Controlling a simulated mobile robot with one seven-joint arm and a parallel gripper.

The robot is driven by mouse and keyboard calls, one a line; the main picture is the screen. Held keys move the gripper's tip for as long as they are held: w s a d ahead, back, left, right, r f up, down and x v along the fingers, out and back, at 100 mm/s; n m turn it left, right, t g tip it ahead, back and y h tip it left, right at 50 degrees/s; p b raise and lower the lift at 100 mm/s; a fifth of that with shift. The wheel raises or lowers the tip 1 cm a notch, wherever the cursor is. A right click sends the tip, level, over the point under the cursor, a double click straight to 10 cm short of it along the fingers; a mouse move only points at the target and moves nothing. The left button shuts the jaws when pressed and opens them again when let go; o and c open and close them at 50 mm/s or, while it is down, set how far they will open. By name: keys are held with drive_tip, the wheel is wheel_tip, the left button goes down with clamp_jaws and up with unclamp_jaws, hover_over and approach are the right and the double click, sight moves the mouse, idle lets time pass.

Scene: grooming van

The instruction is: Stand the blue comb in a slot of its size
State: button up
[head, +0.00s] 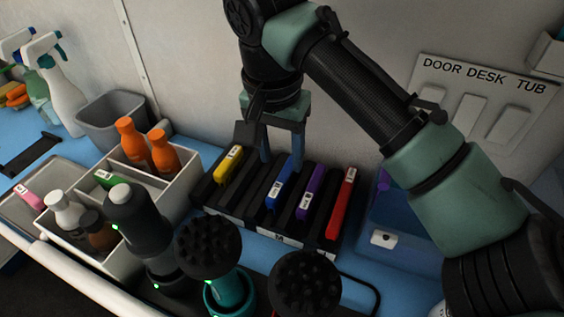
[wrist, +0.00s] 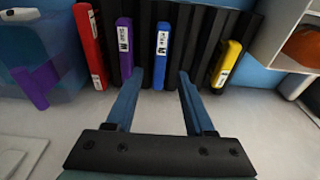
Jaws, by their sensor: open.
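The blue comb (head: 279,186) stands in the black slotted rack (head: 211,196), between the yellow comb (head: 229,165) and the purple comb (head: 311,192). A red comb (head: 342,203) is at the rack's right end. In the wrist view the blue comb (wrist: 161,56) lies ahead, in line with the gap between my fingers. My gripper (wrist: 159,75) is open and empty, its fingertips on either side of the comb's near end. In the head view my gripper (head: 281,158) is at the rack's back edge. The comb's lower part is hidden in the rack.
A white caddy (head: 185,190) with orange bottles and a green comb (head: 105,180) stands left of the rack. A blue bin (head: 400,215) is on the right. Round-headed brushes (head: 207,246) stand in front. The wall is close behind.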

sight(278, 185)
wheel_tip(278, 185, up, 7)
drive_tip(key=s+p, duration=0.1)
drive_tip(key=shift+a, duration=0.2)
drive_tip(key=shift+r, duration=0.1)
